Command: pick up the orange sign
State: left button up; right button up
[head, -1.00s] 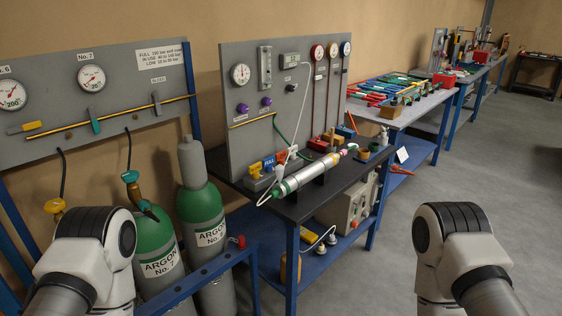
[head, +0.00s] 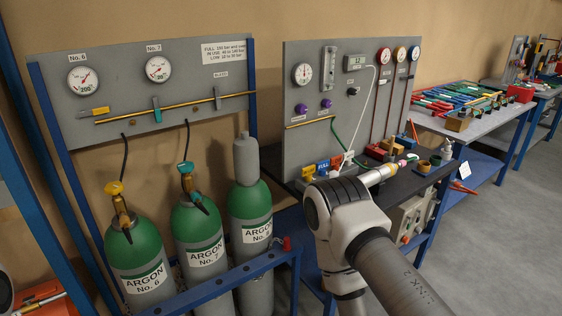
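A small orange sign (head: 336,160) stands at the foot of the middle grey panel, just right of a blue sign reading FULL (head: 323,167). A yellow sign (head: 308,171) is left of the blue one. The orange sign's lettering is too small to read. My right arm's elbow is in front of the bench, below and close to the signs in the picture. Neither of my grippers is in view. Only a sliver of my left arm shows at the lower left edge.
Argon cylinders (head: 138,250) stand behind a blue rail (head: 215,290) on the left. A silver tube (head: 378,175) lies on the dark bench (head: 432,160). A further bench (head: 480,135) holds many coloured tools. Grey floor (head: 500,240) is clear at right.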

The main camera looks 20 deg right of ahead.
aim_at(335, 160)
jog(key=i+l+u, duration=0.1)
jog(key=l+u, duration=0.3)
jog(key=l, duration=0.45)
jog(key=l+u, duration=0.4)
jog(key=l, duration=0.45)
jog(key=k+l+u, duration=0.15)
jog(key=l+u, duration=0.25)
jog(key=l, duration=0.45)
